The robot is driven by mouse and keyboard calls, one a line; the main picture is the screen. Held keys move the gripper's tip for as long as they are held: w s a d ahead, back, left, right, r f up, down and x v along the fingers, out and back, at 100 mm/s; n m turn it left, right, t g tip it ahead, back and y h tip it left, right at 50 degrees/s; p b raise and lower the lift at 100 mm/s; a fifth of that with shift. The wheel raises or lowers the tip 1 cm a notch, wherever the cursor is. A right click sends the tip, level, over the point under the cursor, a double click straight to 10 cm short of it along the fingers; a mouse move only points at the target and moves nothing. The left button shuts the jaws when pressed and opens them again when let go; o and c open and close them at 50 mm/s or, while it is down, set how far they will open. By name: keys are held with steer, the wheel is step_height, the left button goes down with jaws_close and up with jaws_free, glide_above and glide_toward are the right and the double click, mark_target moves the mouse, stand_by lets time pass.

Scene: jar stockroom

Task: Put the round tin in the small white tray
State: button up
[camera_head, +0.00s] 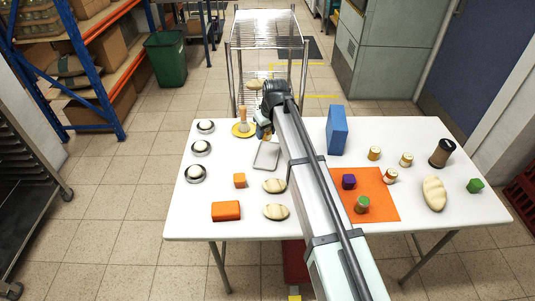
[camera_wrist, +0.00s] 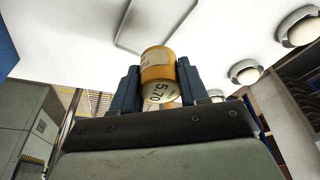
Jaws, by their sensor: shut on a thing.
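The small round tin (camera_wrist: 157,66), amber with a pale numbered label, is between the two dark fingers of my gripper (camera_wrist: 159,80) in the wrist view. The fingers are shut on its sides. In the head view my gripper (camera_head: 265,132) is over the back of the table, just beyond the far edge of the small white tray (camera_head: 266,156). The tin is mostly hidden there by my arm. The tray looks empty. Its rim also shows ahead of the tin in the wrist view (camera_wrist: 121,38). The height of the tin above the table is hard to tell.
A yellow plate (camera_head: 234,130) with a tall pale item stands left of my gripper. Several silver domed items line the left side. An orange cube (camera_head: 239,181) and two loaves lie in front of the tray. A blue box (camera_head: 337,130) and several small jars stand to the right.

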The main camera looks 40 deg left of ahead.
mark_target(266, 160)
steer(key=shift+s+d+f, duration=0.15)
steer(key=shift+s+d, duration=0.35)
steer(key=shift+d, duration=0.25)
steer(key=shift+f, duration=5)
steer(key=shift+f, duration=0.15)
steer(key=o, duration=0.8)
steer(key=v, duration=1.2)
